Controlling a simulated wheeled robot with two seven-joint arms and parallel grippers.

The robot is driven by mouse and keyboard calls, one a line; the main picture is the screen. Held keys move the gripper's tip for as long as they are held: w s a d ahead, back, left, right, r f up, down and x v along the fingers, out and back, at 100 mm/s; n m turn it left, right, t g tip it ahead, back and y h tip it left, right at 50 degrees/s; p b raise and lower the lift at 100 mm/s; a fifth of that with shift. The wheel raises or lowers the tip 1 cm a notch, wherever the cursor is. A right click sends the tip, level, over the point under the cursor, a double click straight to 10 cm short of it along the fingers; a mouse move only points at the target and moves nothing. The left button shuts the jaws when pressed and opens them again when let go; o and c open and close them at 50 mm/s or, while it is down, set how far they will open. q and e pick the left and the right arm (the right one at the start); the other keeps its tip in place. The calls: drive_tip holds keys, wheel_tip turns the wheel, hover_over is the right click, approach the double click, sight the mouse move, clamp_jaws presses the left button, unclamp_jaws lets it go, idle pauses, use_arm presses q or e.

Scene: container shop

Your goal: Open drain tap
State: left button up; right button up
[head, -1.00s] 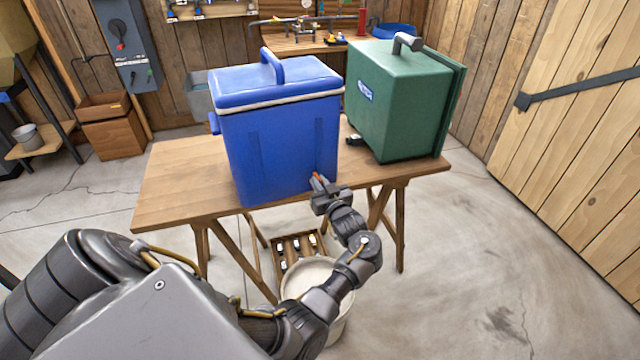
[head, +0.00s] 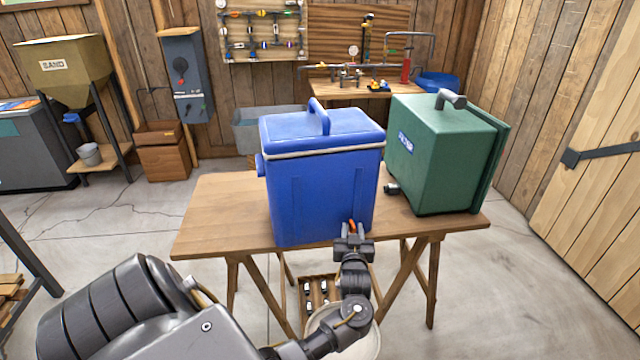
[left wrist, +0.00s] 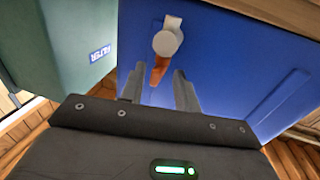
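A blue cooler (head: 318,190) stands upright on the wooden table. Its drain tap sits low on the front face, with a pale round body (left wrist: 166,42) and an orange lever (left wrist: 158,70) in the left wrist view. In the head view, only the orange lever (head: 352,226) shows just above my gripper. My left gripper (head: 353,232) is at the tap. In the left wrist view its fingers (left wrist: 158,88) are apart, with the lever tip between them; whether they touch it I cannot tell. My right gripper is not in view.
A green filter box (head: 440,160) stands right of the cooler on the table (head: 215,215). A pale bucket (head: 365,347) and a small wooden crate (head: 318,282) are below the table's front edge. The table's left end is clear.

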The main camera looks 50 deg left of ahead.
use_arm(q)
drive_tip(key=m+t+h, duration=0.2)
drive_tip(key=shift+s+a+h, duration=0.2)
drive_tip(key=shift+a+h, duration=0.1)
drive_tip(key=m+h, duration=0.1)
drive_tip(key=m+t+h+b, duration=0.1)
drive_tip(key=h, duration=0.1)
drive_tip(key=m+t+h, duration=0.1)
drive_tip(key=shift+s+a+f+m+h, duration=0.1)
drive_tip(key=shift+a+f+m+h, duration=0.05)
drive_tip(key=shift+a+m+h, duration=0.2)
drive_tip(key=b+v, duration=0.2)
drive_tip(key=v, duration=0.9)
drive_tip(key=s+f+m+g+h+p, duration=0.1)
drive_tip(key=s+f+g, duration=0.2)
drive_tip(key=f, duration=0.9)
drive_tip(key=s+d+f+m+g, duration=0.1)
drive_tip(key=s+f+g, duration=0.1)
drive_tip(key=f, duration=1.1)
drive_tip(key=shift+s+m+g+h+p, duration=0.35)
drive_tip(key=shift+s+g+p, duration=0.05)
drive_tip(key=shift+s, duration=0.15)
drive_tip(key=shift+d+f, duration=0.1)
drive_tip(key=shift+f, duration=0.15)
